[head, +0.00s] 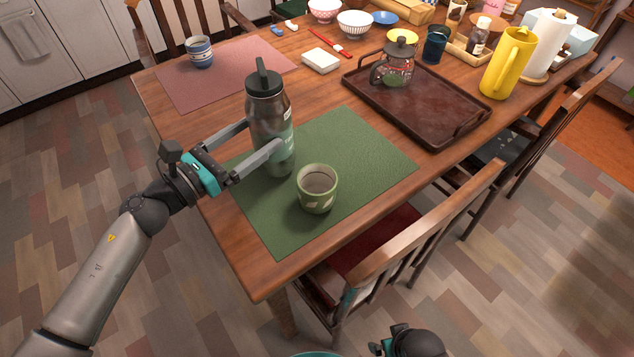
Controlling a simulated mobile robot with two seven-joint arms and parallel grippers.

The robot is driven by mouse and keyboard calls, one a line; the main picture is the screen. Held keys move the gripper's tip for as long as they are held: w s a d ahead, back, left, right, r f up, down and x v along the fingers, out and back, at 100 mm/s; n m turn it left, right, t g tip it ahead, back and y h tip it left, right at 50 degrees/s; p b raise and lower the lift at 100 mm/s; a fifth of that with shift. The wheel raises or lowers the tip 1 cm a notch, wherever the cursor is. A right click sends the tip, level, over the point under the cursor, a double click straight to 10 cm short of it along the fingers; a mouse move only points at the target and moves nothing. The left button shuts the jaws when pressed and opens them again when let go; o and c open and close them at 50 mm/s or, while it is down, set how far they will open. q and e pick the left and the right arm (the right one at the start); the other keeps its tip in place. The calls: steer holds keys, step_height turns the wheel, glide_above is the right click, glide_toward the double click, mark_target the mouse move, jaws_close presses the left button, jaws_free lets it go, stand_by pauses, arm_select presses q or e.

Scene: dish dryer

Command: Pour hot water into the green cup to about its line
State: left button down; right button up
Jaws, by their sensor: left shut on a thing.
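The green cup (317,194) stands upright on the green mat (365,150), near its front edge. Its inside looks grey-brown; I cannot tell how full it is. A dark grey bottle (268,108) with a black looped lid is upright just behind and left of the cup, apart from it. My left gripper (266,143) is shut on the bottle's body, reaching in from the left. The bottle's base appears to be at the mat, but I cannot tell whether it touches. Dark parts of my right arm show at the bottom edge; its fingers do not show.
A brown tray (437,127) with a glass teapot (395,66) lies right of the mat. A yellow jug (508,64) stands at the far right. A pink mat (230,75) with a striped cup (200,52) lies behind. A chair (420,245) stands at the near edge.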

arm_select(q)
steer(key=shift+s+r+m, duration=0.1)
steer(key=shift+r+m, duration=0.05)
steer(key=shift+m, duration=0.25)
arm_select(e)
steer(key=shift+a+r, duration=0.1)
arm_select(q)
steer(key=shift+s+r+m+b, duration=0.15)
steer(key=shift+m+b, duration=0.2)
steer(key=shift+m, duration=0.35)
steer(key=shift+s+d+m+b, duration=0.15)
steer(key=shift+m+b, duration=0.25)
steer(key=shift+m, duration=0.5)
steer(key=shift+s+d+m+b, duration=0.2)
steer(key=shift+m+b, duration=0.3)
steer(key=shift+m, duration=0.5)
steer(key=shift+s+d+f+m+h+b, duration=0.1)
steer(key=shift+d+f+m+h+b, duration=0.15)
steer(key=shift+m, duration=0.25)
steer(key=shift+s+f+m+h+b, duration=0.1)
steer(key=shift+m+b, duration=0.2)
steer(key=shift+m, duration=0.2)
steer(key=shift+f+m+b, duration=0.15)
steer(key=shift+m+b, duration=0.25)
steer(key=shift+m, duration=0.1)
arm_select(e)
steer(key=w+a+r+t, duration=0.1)
steer(key=w+r, duration=0.3)
steer(key=r, duration=0.4)
steer(key=shift+a, duration=0.25)
